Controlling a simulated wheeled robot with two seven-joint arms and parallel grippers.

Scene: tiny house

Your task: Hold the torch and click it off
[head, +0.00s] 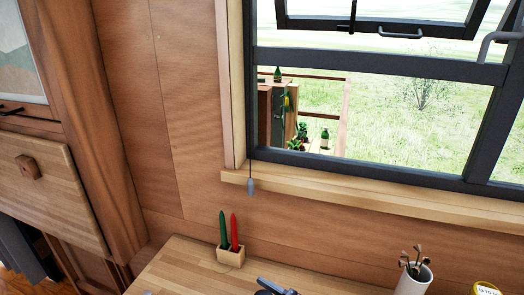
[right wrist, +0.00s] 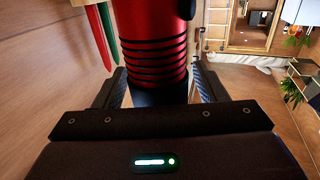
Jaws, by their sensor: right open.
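The torch (right wrist: 150,22), red with black bands and a dark part at its right, fills the upper middle of the right wrist view. My right gripper (right wrist: 160,86) is open, with one finger on each side of the torch's ribbed lower part. The fingers look spread around it; I cannot tell whether either touches it. The torch's far end is cut off by the top edge, and its switch cannot be made out. I cannot make out the torch in the head view. My left gripper is not in view.
A wooden holder (head: 231,256) with a green and a red stick stands on the wooden table (head: 180,268). A small dark item (head: 275,288) is cut off at the bottom edge. A white cup (head: 413,280) with thin sticks stands at right. A window is behind.

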